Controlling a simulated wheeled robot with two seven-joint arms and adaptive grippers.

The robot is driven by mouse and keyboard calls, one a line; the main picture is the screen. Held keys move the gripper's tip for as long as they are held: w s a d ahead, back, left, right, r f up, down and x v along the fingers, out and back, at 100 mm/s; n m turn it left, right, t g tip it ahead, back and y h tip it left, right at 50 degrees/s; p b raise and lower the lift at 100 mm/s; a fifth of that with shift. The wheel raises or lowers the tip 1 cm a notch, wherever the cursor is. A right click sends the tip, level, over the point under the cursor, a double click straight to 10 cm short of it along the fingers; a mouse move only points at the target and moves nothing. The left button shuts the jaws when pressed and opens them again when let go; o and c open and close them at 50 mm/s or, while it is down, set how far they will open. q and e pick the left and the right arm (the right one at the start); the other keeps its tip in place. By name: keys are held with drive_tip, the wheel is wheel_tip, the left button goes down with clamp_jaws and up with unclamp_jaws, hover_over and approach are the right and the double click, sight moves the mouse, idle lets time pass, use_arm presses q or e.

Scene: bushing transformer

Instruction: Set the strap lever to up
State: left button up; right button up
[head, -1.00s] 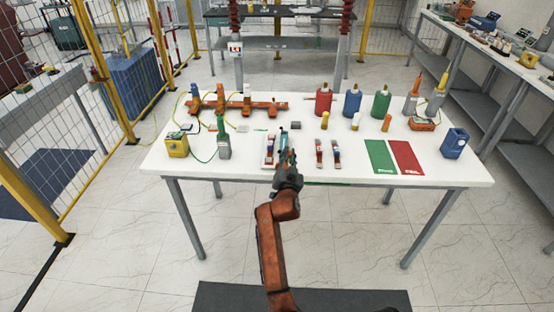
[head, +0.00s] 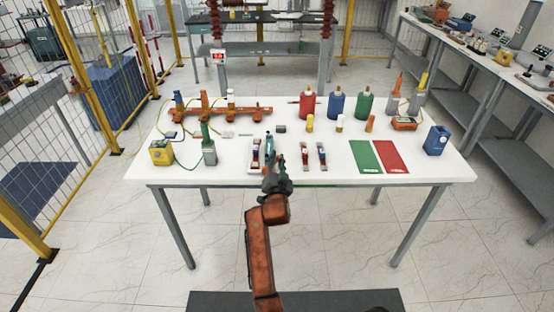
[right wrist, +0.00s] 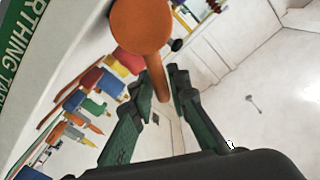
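In the right wrist view, an orange lever (right wrist: 140,24) with a round head and a thin rod is close to the camera. Its rod runs down between the fingertips of my right gripper (right wrist: 167,82). The fingertips are a little apart, and I cannot tell whether they touch the rod. In the head view, my right gripper (head: 274,174) is at the table's front edge, left of the middle. The arm and gripper hide the lever there. My left gripper is not in view.
The white table (head: 400,174) holds red, blue and green bottles at the back. A green earthing label (right wrist: 18,50) shows in the wrist view.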

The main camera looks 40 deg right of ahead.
drive_tip(key=shift+o, duration=1.4)
drive_tip(key=shift+r, duration=5.05)
